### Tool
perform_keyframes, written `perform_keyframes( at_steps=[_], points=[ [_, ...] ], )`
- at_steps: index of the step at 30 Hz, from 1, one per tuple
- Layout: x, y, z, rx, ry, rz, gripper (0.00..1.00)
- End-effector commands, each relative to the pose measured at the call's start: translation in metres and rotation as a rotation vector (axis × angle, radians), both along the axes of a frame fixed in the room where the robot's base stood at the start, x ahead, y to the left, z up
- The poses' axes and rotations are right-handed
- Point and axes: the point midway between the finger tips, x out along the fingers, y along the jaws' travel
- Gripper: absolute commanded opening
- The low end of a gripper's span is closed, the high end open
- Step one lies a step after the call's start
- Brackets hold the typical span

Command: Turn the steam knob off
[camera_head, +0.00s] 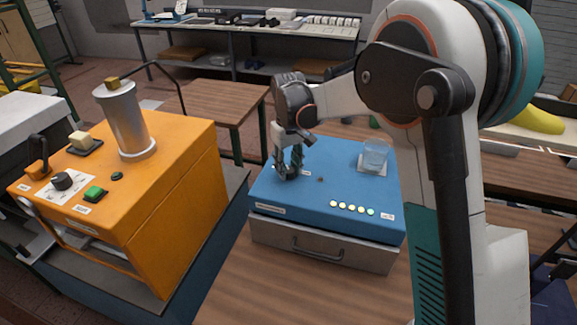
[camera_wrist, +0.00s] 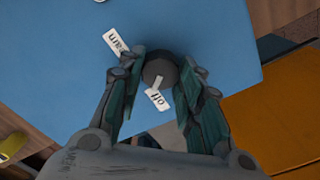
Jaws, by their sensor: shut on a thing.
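The steam knob (camera_wrist: 158,71) is a dark grey round knob on top of the blue box (camera_head: 330,190). In the wrist view it sits between the two fingers of my gripper (camera_wrist: 155,88), which are shut on it. A white pointer mark on the knob points towards the "off" label (camera_wrist: 157,100). A second label ending in "am" (camera_wrist: 116,42) lies to the upper left of the knob. In the head view my gripper (camera_head: 288,172) reaches down onto the left part of the blue box and hides the knob.
A glass beaker (camera_head: 374,157) stands on the box's back right. Several small lit buttons (camera_head: 352,208) line its front, above a grey drawer (camera_head: 320,248). An orange machine (camera_head: 175,190) with a metal cylinder (camera_head: 124,120) stands to the left. A wooden table (camera_head: 215,103) is behind.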

Motion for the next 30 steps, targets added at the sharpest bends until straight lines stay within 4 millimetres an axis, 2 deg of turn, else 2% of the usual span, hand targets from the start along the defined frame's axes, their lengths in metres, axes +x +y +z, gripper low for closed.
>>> perform_keyframes(
  at_steps=[9, 26, 27, 29, 30],
  points=[
    [-0.0002, 0.0004, 0.0000, 0.000, 0.000, 0.125, 0.09],
    [-0.0002, 0.0002, 0.0000, 0.000, 0.000, 0.152, 0.09],
    [-0.0002, 0.0002, 0.0000, 0.000, 0.000, 0.152, 0.40],
    [-0.0002, 0.0002, 0.0000, 0.000, 0.000, 0.152, 0.53],
    [-0.0002, 0.0002, 0.0000, 0.000, 0.000, 0.152, 0.53]
  ],
)
